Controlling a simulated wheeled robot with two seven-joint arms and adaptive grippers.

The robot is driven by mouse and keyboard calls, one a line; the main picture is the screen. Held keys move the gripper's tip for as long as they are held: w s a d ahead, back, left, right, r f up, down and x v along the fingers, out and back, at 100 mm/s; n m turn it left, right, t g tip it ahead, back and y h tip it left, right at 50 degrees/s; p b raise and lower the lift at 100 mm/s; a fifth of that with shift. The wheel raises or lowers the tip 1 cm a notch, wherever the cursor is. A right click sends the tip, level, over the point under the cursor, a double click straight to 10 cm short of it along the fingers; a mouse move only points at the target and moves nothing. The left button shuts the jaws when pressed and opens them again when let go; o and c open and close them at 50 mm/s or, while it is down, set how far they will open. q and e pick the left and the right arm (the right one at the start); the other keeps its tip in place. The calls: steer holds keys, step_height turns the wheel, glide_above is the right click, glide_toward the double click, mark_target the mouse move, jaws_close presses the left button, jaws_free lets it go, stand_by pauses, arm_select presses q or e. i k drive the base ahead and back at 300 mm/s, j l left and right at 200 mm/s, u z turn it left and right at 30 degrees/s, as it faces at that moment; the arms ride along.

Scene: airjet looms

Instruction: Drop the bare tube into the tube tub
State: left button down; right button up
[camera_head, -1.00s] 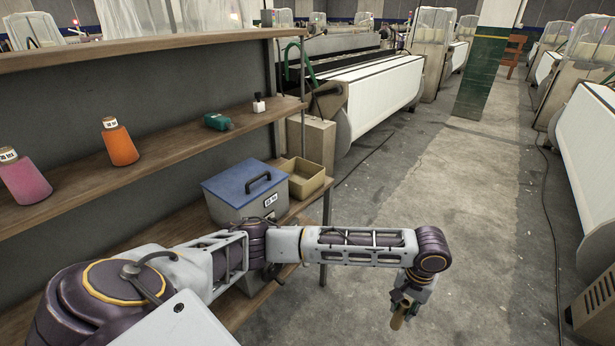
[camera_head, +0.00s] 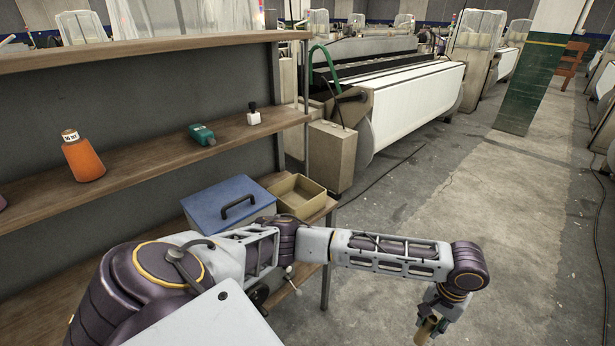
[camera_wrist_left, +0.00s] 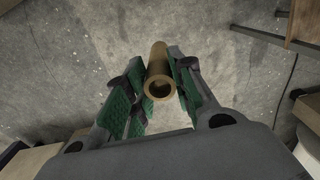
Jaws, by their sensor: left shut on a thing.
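My left gripper (camera_head: 433,312) is shut on the bare tube (camera_head: 425,332), a plain brown hollow cylinder. It holds the tube out over the open floor, at the lower right of the head view. In the left wrist view the tube (camera_wrist_left: 160,72) sits between the green finger pads of the gripper (camera_wrist_left: 161,88), with its open end facing the camera. I cannot pick out a tube tub for certain. A small open tan box (camera_head: 299,190) stands on the lower shelf, well left of the gripper, and looks empty. My right gripper is out of view.
A blue-lidded box (camera_head: 228,200) stands beside the tan box. A loom (camera_head: 405,100) stands behind. The aisle floor is clear, except for a cable.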

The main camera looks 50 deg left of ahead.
mark_target(292, 201)
steer(key=i, duration=2.95)
steer(key=u, duration=2)
